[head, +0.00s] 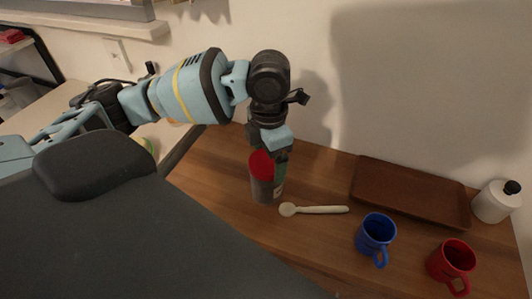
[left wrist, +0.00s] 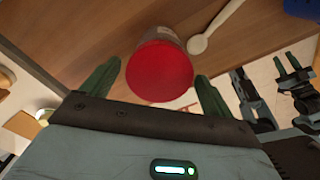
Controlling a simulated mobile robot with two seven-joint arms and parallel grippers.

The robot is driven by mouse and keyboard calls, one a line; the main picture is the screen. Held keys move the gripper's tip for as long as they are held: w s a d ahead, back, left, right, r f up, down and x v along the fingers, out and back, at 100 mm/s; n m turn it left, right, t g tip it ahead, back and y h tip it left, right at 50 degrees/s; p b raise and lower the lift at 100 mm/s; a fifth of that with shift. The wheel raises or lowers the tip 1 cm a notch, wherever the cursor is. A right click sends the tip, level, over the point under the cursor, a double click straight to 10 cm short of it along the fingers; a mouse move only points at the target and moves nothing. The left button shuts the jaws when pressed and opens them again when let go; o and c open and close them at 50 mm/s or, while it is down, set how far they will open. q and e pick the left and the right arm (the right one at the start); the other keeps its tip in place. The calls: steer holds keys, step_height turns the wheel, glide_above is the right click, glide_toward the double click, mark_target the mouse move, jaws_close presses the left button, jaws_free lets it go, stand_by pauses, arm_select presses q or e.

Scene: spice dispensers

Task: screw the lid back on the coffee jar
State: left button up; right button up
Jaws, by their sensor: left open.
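The coffee jar (head: 263,190) stands upright on the wooden table, a grey cylinder with a red lid (head: 261,163) on its top. I cannot tell whether the lid is screwed tight. My left gripper (head: 270,157) is pointed down at the jar from above. In the left wrist view the lid (left wrist: 160,72) lies between the two open green fingers of my left gripper (left wrist: 158,85), with gaps at the sides. The jar's body (left wrist: 176,36) is mostly hidden behind the lid there. My right gripper (left wrist: 289,66) shows at the right edge of that view, its fingers apart and empty.
A pale spoon (head: 315,210) lies just right of the jar. A blue mug (head: 376,232) and a red mug (head: 452,260) stand front right. A brown tray (head: 410,192) lies along the wall, with a white bottle (head: 494,203) at its right end.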

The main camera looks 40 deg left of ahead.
arm_select(q)
steer(key=shift+r+n+p, duration=0.15)
steer(key=shift+n+p, duration=0.85)
steer(key=shift+n, duration=1)
arm_select(e)
steer(key=shift+t, duration=0.5)
steer(key=w+r, duration=0.3)
steer(key=shift+d+r, duration=0.15)
steer(key=shift+d, duration=0.15)
steer(key=shift+s, duration=0.1)
arm_select(q)
steer(key=shift+a+n+p, duration=0.1)
steer(key=shift+n+p, duration=0.4)
steer(key=shift+n, duration=0.9)
steer(key=n, duration=0.4)
steer(key=shift+a, duration=0.1)
steer(key=shift+n, duration=1.3)
arm_select(e)
steer(key=shift+w+a+r, duration=0.1)
steer(key=shift+w+r, duration=0.6)
steer(key=shift+r, duration=0.1)
